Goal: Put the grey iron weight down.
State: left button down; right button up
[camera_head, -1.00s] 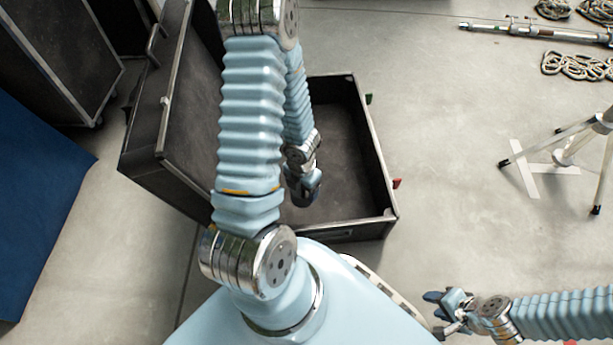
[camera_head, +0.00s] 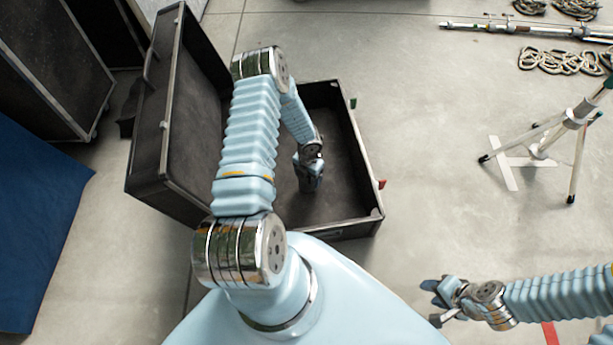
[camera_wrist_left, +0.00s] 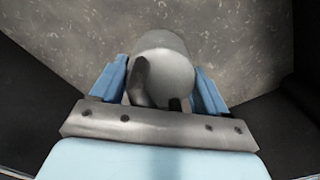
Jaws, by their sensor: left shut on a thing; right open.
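The grey iron weight (camera_wrist_left: 168,75) shows in the left wrist view between the two blue fingers of my left gripper (camera_wrist_left: 163,90). The gripper is shut on it. In the head view my left gripper (camera_head: 308,178) is inside the open black case (camera_head: 362,165), over its floor. The weight is mostly hidden there by the gripper and wrist. I cannot tell whether the weight touches the case floor. My right gripper (camera_head: 437,300) is open and empty, out at the lower right over the concrete floor.
The case lid (camera_head: 160,130) stands open on the left. Black cases (camera_head: 50,75) and a blue panel (camera_head: 40,200) are further left. A tripod (camera_head: 560,130), a metal pole (camera_head: 490,27) and coiled chains (camera_head: 560,62) are at the right. Floor right of the case is clear.

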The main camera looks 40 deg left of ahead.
aim_at(309, 180)
pick_arm(q)
jog(key=shift+w+f, duration=0.15)
jog(key=shift+f, duration=1.3)
jog(key=shift+f+b, duration=0.15)
jog(key=shift+b, duration=0.2)
